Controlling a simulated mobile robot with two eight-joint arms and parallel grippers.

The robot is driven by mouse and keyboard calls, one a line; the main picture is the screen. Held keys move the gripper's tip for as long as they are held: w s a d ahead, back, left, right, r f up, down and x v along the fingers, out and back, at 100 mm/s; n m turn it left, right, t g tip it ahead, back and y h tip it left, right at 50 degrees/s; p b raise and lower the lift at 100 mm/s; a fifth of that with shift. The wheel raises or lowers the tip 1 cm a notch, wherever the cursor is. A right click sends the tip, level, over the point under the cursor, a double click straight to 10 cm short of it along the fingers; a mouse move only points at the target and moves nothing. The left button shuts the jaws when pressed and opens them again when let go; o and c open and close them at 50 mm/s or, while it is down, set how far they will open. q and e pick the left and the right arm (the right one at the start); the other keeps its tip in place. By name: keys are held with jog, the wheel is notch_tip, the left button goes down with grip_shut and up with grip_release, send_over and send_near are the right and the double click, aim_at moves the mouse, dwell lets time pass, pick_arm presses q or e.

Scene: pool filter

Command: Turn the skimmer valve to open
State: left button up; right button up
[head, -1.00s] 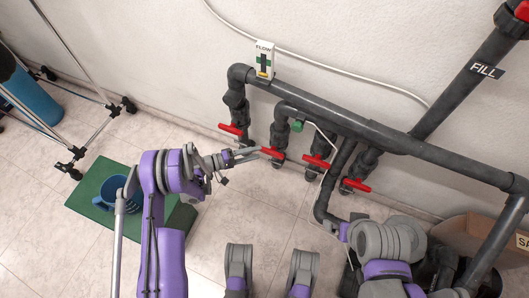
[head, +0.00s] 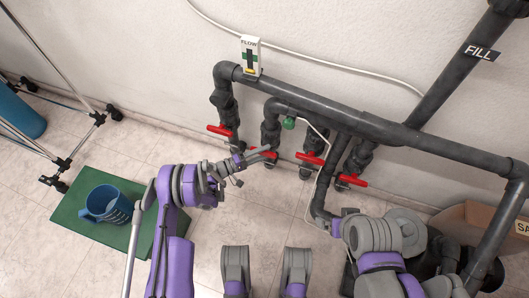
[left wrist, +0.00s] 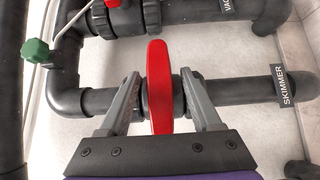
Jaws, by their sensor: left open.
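The skimmer valve has a red handle (left wrist: 160,87) on a dark grey pipe labelled SKIMMER (left wrist: 286,87). In the left wrist view the handle lies crosswise to this pipe. In the head view the handle (head: 267,154) is the second red one from the left, partly covered by my gripper. My left gripper (head: 258,152) is open around it; in the left wrist view its fingers (left wrist: 162,88) stand on either side of the handle, with gaps. My right arm is at the lower right of the head view; its jaws are not clear.
Other red handles (head: 219,131) (head: 311,158) (head: 351,180) sit close by on neighbouring pipes. A green knob (head: 289,123) and thin white cable are near. A FLOW gauge (head: 250,56) stands above. A cardboard box (head: 486,216) is at right.

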pick_arm(q)
jog(key=shift+w+d, duration=0.15)
jog(key=shift+d, duration=0.1)
grip_shut()
jog(key=shift+n+t+h, duration=0.3)
jog(key=shift+n+h, duration=0.3)
jog(key=shift+n+t+h, duration=0.6)
jog(key=shift+n+t, duration=0.1)
jog(key=shift+n, duration=0.5)
grip_release()
